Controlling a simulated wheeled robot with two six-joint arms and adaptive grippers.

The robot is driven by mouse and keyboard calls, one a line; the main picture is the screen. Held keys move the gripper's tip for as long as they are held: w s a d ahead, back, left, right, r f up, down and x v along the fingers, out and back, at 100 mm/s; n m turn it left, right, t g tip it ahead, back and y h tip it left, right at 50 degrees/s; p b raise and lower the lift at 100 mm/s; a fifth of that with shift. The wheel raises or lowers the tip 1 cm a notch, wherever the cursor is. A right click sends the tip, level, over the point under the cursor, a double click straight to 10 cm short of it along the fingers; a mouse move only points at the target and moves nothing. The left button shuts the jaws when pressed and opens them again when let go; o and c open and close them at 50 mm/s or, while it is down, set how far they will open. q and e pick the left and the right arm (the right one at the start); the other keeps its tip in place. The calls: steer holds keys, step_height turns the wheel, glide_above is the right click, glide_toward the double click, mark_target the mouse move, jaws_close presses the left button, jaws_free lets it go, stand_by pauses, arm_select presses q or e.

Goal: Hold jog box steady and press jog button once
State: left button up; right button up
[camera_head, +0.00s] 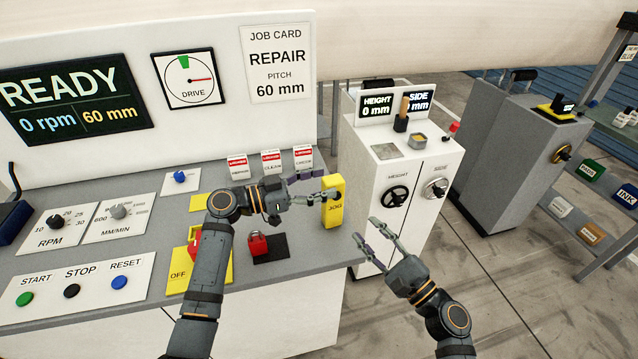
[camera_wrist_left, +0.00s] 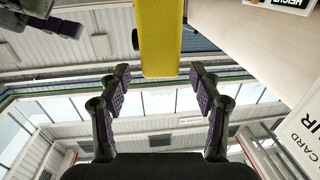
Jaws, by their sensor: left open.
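A dark round part shows at the box's left edge there, perhaps the button. My right gripper (camera_head: 373,237) is open and empty, right of and below the box.
Small tags stand behind the left gripper. A white cabinet (camera_head: 425,205) with a handwheel (camera_head: 394,197) stands close behind the right gripper. Floor is open at lower right.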

mark_target(343, 178)
arm_select(q)
steer(key=shift+w+d, duration=0.2)
steer(key=shift+d, duration=0.1)
steer(key=x, duration=0.5)
steer(key=shift+d, duration=0.35)
steer(key=shift+w+d, duration=0.25)
steer(key=shift+d, duration=0.15)
jaws_close()
arm_select(e)
jaws_close()
stand_by(0.3)
